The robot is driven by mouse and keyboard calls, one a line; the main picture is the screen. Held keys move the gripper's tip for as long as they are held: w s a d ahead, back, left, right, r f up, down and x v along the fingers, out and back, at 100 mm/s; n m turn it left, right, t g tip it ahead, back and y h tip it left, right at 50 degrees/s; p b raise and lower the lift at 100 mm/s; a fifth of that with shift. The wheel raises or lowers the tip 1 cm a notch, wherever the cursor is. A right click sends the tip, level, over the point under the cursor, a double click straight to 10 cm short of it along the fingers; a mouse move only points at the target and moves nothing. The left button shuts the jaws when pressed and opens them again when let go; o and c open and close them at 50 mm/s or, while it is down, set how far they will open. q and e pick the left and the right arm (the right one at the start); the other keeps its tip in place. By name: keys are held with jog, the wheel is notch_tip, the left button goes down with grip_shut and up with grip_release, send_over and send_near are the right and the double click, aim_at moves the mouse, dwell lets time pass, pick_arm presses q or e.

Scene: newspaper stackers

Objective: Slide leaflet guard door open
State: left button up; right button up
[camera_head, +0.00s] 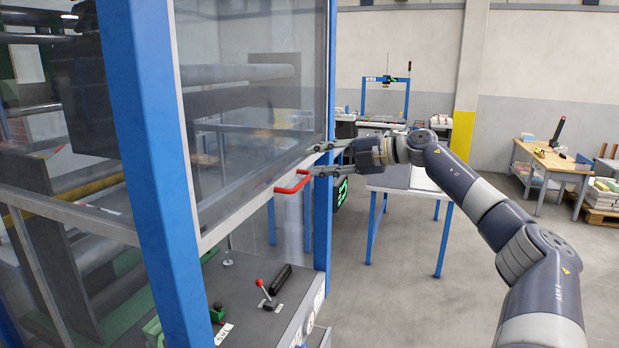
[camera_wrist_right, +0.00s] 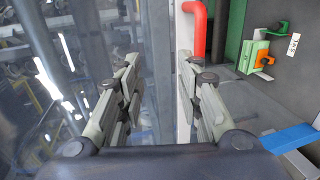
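The leaflet guard door (camera_head: 255,95) is a clear panel in a light metal frame, set between blue posts. A red bar handle (camera_head: 292,187) is on its lower frame edge. My right gripper (camera_head: 318,160) is open beside the handle, its fingers pointing left. One finger is at about the frame's height and the other is close to the handle. In the right wrist view, the handle (camera_wrist_right: 199,28) shows past the tip of the right-hand finger, with nothing held between the fingers (camera_wrist_right: 160,72). I cannot tell whether a finger touches the handle. My left gripper is not in view.
A blue-legged table (camera_head: 408,182) stands behind my right arm. A wooden workbench (camera_head: 548,160) is at the far right. Open floor lies between.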

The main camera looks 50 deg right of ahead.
jog(key=f+b+v, duration=0.1)
jog(key=b+v, duration=0.4)
jog(key=v, duration=0.2)
jog(key=shift+s+a, duration=0.2)
jog(key=shift+s, duration=0.35)
jog(key=shift+w, duration=0.1)
dwell(0.7)
